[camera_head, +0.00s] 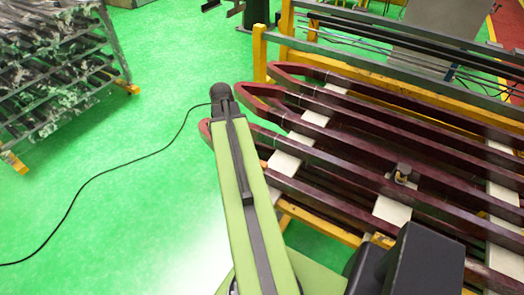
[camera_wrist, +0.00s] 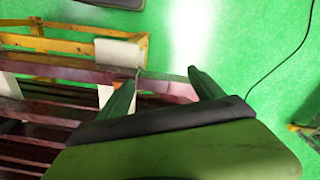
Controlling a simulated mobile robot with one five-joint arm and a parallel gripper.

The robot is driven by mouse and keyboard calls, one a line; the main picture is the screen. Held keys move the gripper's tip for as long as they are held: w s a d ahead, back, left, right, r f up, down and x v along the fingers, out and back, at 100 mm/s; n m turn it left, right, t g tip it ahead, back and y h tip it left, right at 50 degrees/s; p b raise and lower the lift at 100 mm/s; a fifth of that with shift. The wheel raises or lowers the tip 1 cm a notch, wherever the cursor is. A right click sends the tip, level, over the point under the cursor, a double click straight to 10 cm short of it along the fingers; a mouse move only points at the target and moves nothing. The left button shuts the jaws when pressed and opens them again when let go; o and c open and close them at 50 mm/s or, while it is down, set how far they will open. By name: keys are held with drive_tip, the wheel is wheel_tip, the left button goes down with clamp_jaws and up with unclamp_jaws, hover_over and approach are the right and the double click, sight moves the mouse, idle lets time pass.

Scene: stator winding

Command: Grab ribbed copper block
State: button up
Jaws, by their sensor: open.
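No block with clear ribs can be made out. A small grey and brownish block-like piece (camera_head: 403,174) sits among the long dark-red bars on the rack in the head view; it is too small to tell whether it is ribbed copper. My gripper (camera_wrist: 163,72) is open in the wrist view, its two green fingers spread. A dark-red bar (camera_wrist: 165,87) shows between and behind the fingers; I cannot tell whether they touch it. In the head view my green arm reaches up to the left ends of the bars, and the fingers cannot be made out there.
The long dark-red looped bars (camera_head: 350,112) lie across a yellow-framed rack (camera_head: 259,53) with white supports (camera_head: 287,160). Another rack (camera_head: 60,70) with wrapped bars stands at upper left. A black cable (camera_head: 95,180) lies on the green floor (camera_head: 150,235), which is mostly clear between the racks.

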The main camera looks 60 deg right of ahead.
drive_tip(key=s+d+r+m+p, duration=0.2)
drive_tip(key=s+d+r+m, duration=0.2)
drive_tip(key=s+d, duration=0.5)
drive_tip(key=b, duration=1.3)
hover_over(261, 161)
drive_tip(key=a, duration=0.1)
drive_tip(key=f, duration=1.2)
drive_tip(key=shift+s+a+f, duration=0.15)
drive_tip(key=shift+s+f, duration=0.15)
drive_tip(key=shift+r+p, duration=0.1)
drive_tip(key=shift+p, duration=0.25)
drive_tip(key=f+b, duration=0.5)
drive_tip(key=shift+w+d+f, duration=0.1)
drive_tip(key=shift+d+f, duration=0.1)
drive_tip(key=shift+d, duration=0.05)
drive_tip(key=shift+r, duration=0.15)
clamp_jaws()
